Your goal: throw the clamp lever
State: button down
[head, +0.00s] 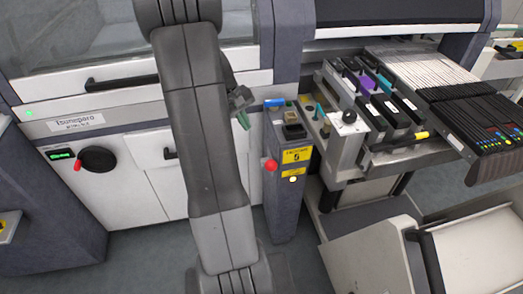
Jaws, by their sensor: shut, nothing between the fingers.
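A grey post (284,210) stands right of the white machine front. A red ball knob (271,165) sticks out on its left side and looks like the end of the clamp lever; its shaft is hard to make out. A blue bar (274,102) lies across the post's top, and a yellow label (297,155) is on its face. My gripper (243,118) is shut and empty, left of the post's top, above and left of the red knob and apart from it in the picture. My arm hides part of my gripper.
A feeder trolley (345,165) with several feeders (410,104) stands right of the post. A black rotary knob (98,160) and door handles are on the machine at left. A pale sloped box (375,255) stands at lower right. Grey floor shows around the post's foot.

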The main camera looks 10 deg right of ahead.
send_near(267, 164)
jog(key=w+f, duration=0.4)
jog(key=w, duration=0.1)
jog(key=shift+s+d+f+b, duration=0.35)
jog(key=shift+s+d+f, duration=0.85)
jog(key=shift+f, duration=0.1)
jog(key=shift+f+b, duration=0.15)
jog(key=shift+b, duration=0.15)
